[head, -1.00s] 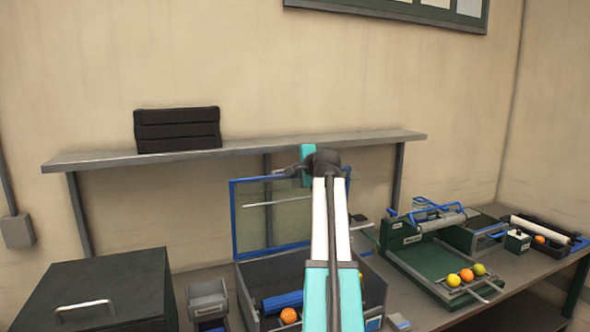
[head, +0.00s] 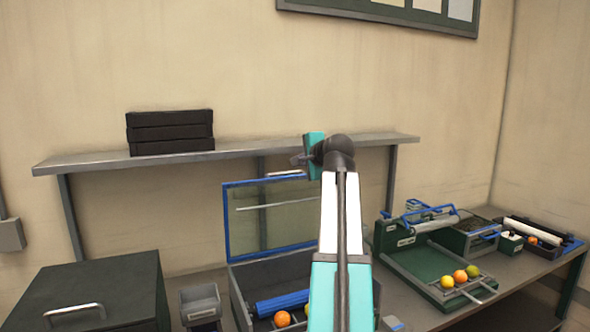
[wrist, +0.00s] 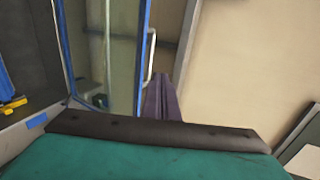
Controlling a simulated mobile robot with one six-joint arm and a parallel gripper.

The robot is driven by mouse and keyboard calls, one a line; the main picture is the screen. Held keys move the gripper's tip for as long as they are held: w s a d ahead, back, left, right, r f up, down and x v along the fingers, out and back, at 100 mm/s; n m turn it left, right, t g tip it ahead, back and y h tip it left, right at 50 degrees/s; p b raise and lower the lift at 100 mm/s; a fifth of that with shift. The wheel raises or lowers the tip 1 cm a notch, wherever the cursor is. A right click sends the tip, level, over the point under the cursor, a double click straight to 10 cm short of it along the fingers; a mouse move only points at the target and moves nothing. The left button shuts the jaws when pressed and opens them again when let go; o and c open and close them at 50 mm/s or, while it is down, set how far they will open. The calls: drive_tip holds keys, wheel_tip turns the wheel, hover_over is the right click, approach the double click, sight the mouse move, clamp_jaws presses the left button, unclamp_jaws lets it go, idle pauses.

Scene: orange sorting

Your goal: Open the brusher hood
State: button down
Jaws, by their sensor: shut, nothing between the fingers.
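The brusher hood (head: 228,220) is a clear panel in a blue frame. It stands upright at the back of the open grey brusher box (head: 240,300). A pale handle (head: 285,174) shows near its top edge. The blue brush roller (head: 283,303) and an orange (head: 283,319) lie inside the box. My gripper (head: 298,159) is shut and empty, just above the handle, apart from it as far as I can tell. In the wrist view my dark fingers (wrist: 161,97) are together beside the hood's blue frame (wrist: 143,50) and the handle (wrist: 151,55).
A wall shelf (head: 250,151) with black crates (head: 170,132) runs behind my gripper. A dark box (head: 95,285) and a grey bin (head: 200,303) stand left. A green tray (head: 420,262) with several fruits is at right. My arm hides part of the brusher box.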

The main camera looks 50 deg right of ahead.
drive_tip(key=shift+v, duration=1.1)
drive_tip(key=shift+r, duration=0.2)
drive_tip(key=shift+r, duration=0.1)
